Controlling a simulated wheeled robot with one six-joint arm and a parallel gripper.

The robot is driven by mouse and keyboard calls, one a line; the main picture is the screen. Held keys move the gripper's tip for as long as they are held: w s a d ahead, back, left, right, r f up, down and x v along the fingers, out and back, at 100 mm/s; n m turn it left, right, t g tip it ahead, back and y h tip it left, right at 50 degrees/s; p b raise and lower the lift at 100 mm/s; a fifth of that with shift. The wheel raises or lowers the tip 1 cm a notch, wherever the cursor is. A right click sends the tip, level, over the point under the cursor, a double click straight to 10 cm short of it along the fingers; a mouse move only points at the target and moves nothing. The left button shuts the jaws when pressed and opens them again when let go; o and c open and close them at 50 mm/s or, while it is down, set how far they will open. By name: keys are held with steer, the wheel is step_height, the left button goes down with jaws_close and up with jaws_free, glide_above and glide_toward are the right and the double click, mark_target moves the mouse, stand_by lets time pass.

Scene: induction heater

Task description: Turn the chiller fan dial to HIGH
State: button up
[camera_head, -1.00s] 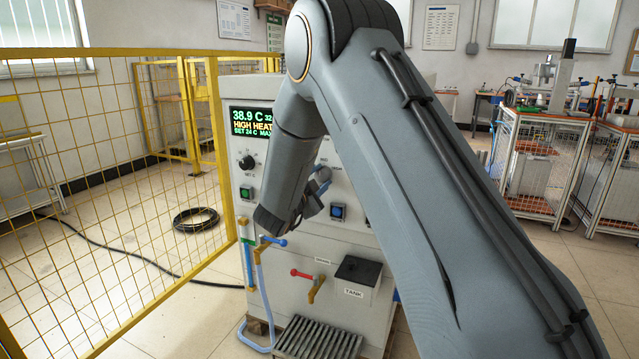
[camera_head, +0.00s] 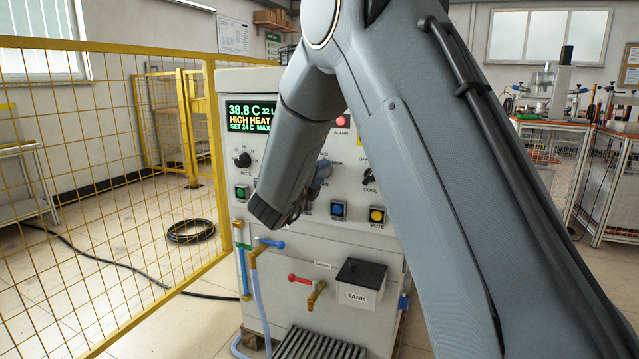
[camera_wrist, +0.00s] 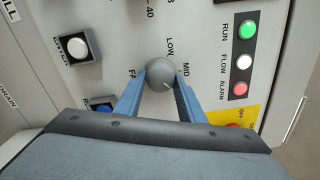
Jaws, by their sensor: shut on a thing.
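The chiller fan dial (camera_wrist: 160,74) is a round grey knob on the white panel. In the wrist view, LOW and MID are printed to its upper right and right. A short pale mark on the knob points to the lower right, past MID; no HIGH label is readable. The two blue fingers of my gripper (camera_wrist: 160,84) are shut on the dial from either side. In the head view my gripper (camera_head: 318,178) is at the panel and its wrist hides the dial.
The chiller's display (camera_head: 250,117) reads 38.8 C and HIGH HEAT. A blue button (camera_head: 338,209) and a yellow MUTE button (camera_head: 377,214) sit beside my gripper. A yellow mesh fence (camera_head: 100,200) stands at left.

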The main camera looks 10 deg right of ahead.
steer(key=shift+f+m+b, duration=0.15)
steer(key=shift+m+b, duration=0.95)
steer(key=o, duration=1)
steer(key=shift+p+v, duration=0.3)
steer(key=shift+v, duration=3.6)
steer(key=shift+a, duration=0.1)
